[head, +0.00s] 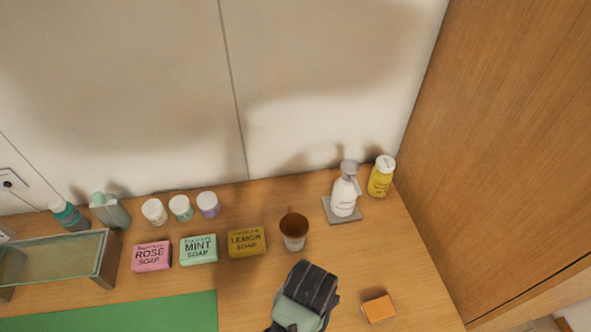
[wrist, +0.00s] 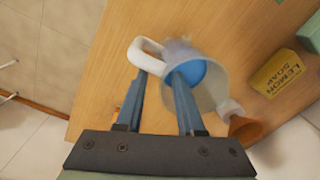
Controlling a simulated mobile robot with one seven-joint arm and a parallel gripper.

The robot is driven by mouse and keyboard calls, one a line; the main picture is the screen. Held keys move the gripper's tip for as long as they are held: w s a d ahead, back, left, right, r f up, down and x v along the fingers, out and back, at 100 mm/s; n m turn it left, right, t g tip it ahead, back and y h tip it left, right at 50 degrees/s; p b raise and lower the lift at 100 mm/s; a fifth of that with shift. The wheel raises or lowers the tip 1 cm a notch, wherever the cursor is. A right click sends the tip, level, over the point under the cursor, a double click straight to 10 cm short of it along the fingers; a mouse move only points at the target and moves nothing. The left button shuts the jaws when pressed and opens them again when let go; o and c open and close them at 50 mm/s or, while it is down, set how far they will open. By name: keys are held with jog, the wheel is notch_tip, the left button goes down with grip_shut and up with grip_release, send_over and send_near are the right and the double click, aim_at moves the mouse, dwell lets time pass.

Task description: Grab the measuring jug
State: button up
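The measuring jug (wrist: 208,95) shows in the wrist view as a pale, translucent vessel with a white loop handle (wrist: 150,47) and blue inside its round outline. My gripper (wrist: 159,73) is open, its two blue fingers apart at the jug. The lower part of the handle lies between the fingertips, and the right finger overlaps the jug's body. I cannot tell whether either finger touches it. In the head view my gripper (head: 304,297) is seen from above at the front of the counter, and the jug is hidden there.
A brown-topped cup (head: 293,227) stands just behind my gripper. Lemon soap (head: 247,242), mint soap (head: 199,249) and rose soap (head: 151,257) lie to the left. A white pump bottle (head: 343,196) and yellow bottle (head: 381,176) stand back right; an orange block (head: 379,309) lies front right.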

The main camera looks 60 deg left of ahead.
jog(key=shift+a+f, duration=0.15)
jog(key=shift+f, duration=3.35)
jog(key=shift+c, duration=0.2)
grip_shut()
